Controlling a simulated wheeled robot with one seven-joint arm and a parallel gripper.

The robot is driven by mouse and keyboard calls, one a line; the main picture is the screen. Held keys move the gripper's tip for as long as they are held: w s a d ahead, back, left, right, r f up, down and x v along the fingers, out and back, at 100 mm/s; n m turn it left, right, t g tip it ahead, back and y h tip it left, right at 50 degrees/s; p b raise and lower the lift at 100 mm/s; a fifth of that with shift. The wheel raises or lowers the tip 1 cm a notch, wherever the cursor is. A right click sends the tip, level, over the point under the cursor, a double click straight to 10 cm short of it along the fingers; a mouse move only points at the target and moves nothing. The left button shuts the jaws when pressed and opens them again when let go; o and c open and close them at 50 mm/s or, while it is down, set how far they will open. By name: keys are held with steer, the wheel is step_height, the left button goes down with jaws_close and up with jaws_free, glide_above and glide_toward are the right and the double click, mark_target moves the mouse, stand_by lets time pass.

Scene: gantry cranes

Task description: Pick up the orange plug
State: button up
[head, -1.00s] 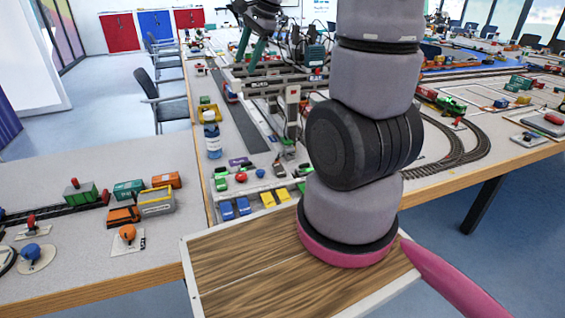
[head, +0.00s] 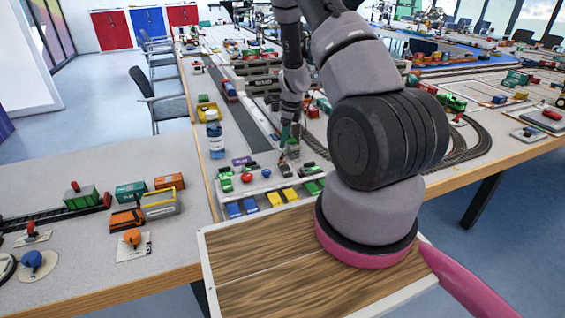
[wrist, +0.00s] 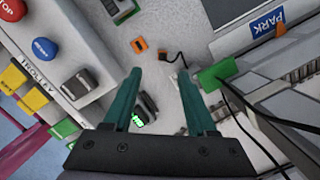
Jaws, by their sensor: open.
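In the wrist view, a small orange plug (wrist: 163,55) lies on the grey surface with a black cable running from its right side. A separate orange block (wrist: 139,44) with a dark middle sits just up and left of it. My gripper (wrist: 160,72) has its two teal fingers spread, and nothing is between the tips. The plug appears just beyond the tips, roughly between them in the picture. In the head view my gripper (head: 290,134) points down over the table; I cannot make out the plug there.
A green block (wrist: 218,74) with a black cable is close right of the fingers. A control panel (wrist: 67,57) with red, blue and yellow buttons stands left. A blue PARK sign (wrist: 268,22) is at upper right.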

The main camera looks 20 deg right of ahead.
mark_target(281, 160)
steer(key=f, duration=0.5)
steer(key=w+f, duration=0.1)
steer(key=f, duration=0.2)
steer(key=shift+w+a+f, duration=0.1)
steer(key=shift+a+f, duration=0.05)
steer(key=shift+a, duration=0.2)
jaws_close()
